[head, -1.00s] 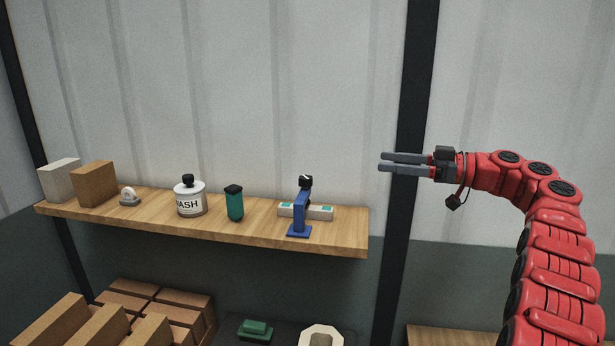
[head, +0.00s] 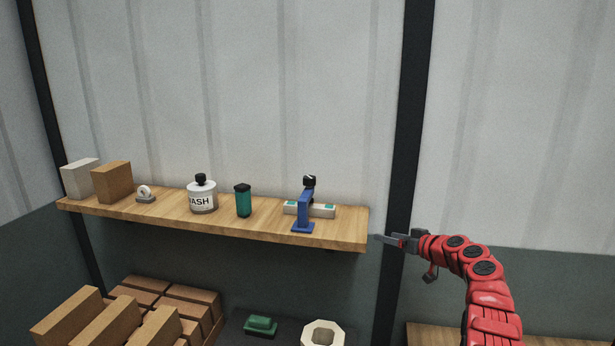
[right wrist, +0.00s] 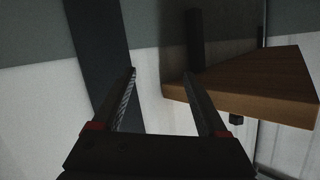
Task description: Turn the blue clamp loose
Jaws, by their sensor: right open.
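The blue clamp (head: 304,211) stands upright near the right end of the wooden shelf (head: 345,236) in the head view. It has a flat blue foot and a black knob (head: 309,182) on top. A pale bar with teal patches (head: 322,211) lies at the clamp, partly hidden by it. My right gripper (head: 378,239) is just off the shelf's right end, to the right of the clamp. It holds nothing. In the right wrist view its two fingers (right wrist: 160,72) are apart, with the shelf end (right wrist: 250,85) to their right. My left gripper is not in view.
On the shelf, left of the clamp, stand a teal container (head: 243,202), a white "ASH" bottle (head: 202,196), a small tape roll (head: 146,194), a brown box (head: 112,182) and a pale block (head: 80,179). A dark post (head: 408,130) rises behind my right gripper. Boxes sit below.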

